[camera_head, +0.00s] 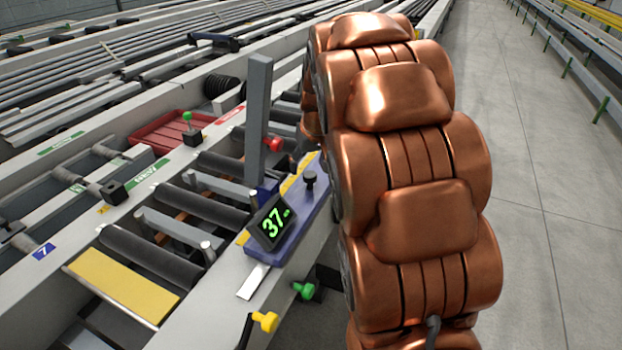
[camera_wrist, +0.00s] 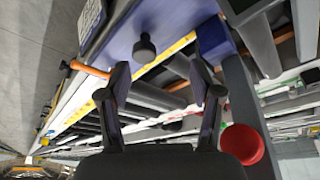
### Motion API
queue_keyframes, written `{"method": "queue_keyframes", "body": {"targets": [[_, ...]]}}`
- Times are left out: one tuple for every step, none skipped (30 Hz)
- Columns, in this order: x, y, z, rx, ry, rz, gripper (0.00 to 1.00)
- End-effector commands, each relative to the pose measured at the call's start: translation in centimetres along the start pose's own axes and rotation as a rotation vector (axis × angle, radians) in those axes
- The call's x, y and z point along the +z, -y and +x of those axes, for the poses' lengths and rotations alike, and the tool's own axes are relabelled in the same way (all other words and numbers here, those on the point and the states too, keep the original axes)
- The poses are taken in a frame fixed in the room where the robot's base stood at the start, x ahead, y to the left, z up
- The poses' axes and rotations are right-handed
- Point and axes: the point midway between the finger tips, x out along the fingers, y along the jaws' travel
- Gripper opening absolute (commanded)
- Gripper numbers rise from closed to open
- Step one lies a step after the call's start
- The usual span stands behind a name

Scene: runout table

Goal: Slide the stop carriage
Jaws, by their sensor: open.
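The stop carriage (camera_head: 310,218) is a blue-purple plate on the near rail of the runout table, with a tilted display reading 37, a black knob (camera_head: 309,180) and a tall grey post (camera_head: 257,120). A red knob (camera_head: 273,143) sits beside the post. In the wrist view the carriage plate (camera_wrist: 160,22) is at the top, with the black knob (camera_wrist: 144,46) and the red knob (camera_wrist: 242,144). My gripper (camera_wrist: 160,68) is open, its fingers apart with nothing held between them. The black knob shows just beyond the fingertips. My copper arm hides the gripper in the head view.
A yellow scale strip (camera_head: 298,174) runs along the rail. A green knob (camera_head: 304,290) and a yellow knob (camera_head: 265,321) stick out at the front side. Dark rollers (camera_head: 140,258) and a red tray (camera_head: 168,132) lie left. The floor (camera_head: 520,200) at right is clear.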

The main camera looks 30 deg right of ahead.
Motion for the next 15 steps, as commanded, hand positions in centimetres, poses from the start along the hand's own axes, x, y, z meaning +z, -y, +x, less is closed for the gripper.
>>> {"method": "queue_keyframes", "body": {"targets": [[-0.8,-1.0,0.8,0.006,-0.014,0.007,0.65],[-1.2,-1.4,0.9,0.009,-0.023,0.009,0.65],[-1.7,-1.9,1.1,0.012,-0.032,0.011,0.65],[-1.9,-2.1,1.2,0.014,-0.037,0.011,0.65],[-2.1,-2.3,1.3,0.016,-0.041,0.011,0.65],[-2.3,-2.5,1.3,0.017,-0.044,0.011,0.65],[-2.4,-2.6,1.4,0.018,-0.046,0.011,0.65],[-2.5,-2.7,1.5,0.018,-0.047,0.011,0.65],[-2.5,-2.7,1.6,0.018,-0.048,0.012,0.65],[-2.5,-2.7,1.8,0.018,-0.047,0.012,0.65],[-2.5,-2.7,1.9,0.018,-0.047,0.012,0.65],[-2.5,-2.7,2.2,0.018,-0.046,0.012,0.65],[-2.5,-2.7,2.5,0.017,-0.045,0.012,0.65],[-2.5,-2.7,2.8,0.017,-0.044,0.012,0.65],[-2.5,-2.6,3.3,0.016,-0.043,0.013,0.65]]}}
